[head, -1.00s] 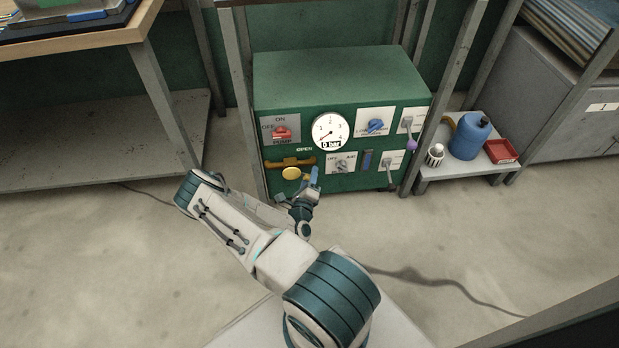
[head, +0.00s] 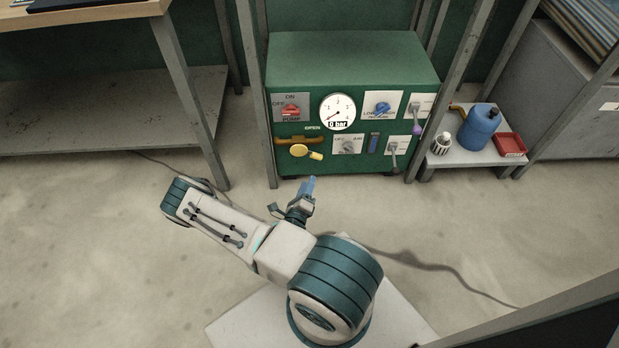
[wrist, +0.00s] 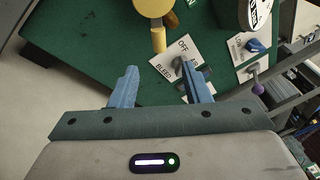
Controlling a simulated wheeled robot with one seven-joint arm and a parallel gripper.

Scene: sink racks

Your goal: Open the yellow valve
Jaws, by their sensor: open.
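The yellow valve (head: 299,150) is a round knob with a short lighter handle (head: 316,155) pointing right and slightly down. It sits under the word OPEN at the lower left of the green panel. In the wrist view the valve (wrist: 153,7) is at the top edge, its handle (wrist: 158,41) pointing down toward the gap between the fingers. My gripper (head: 306,185) is in front of the panel, below and apart from the valve. In the wrist view my gripper (wrist: 159,70) has its blue fingers apart, with nothing between them.
The panel (head: 355,60) also carries a red pump switch (head: 291,110), a gauge (head: 338,111) reading 0 bar, a blue knob (head: 382,108), a bleed switch (head: 347,147) and levers. Grey posts flank it. A low shelf with a blue jug (head: 478,127) stands right.

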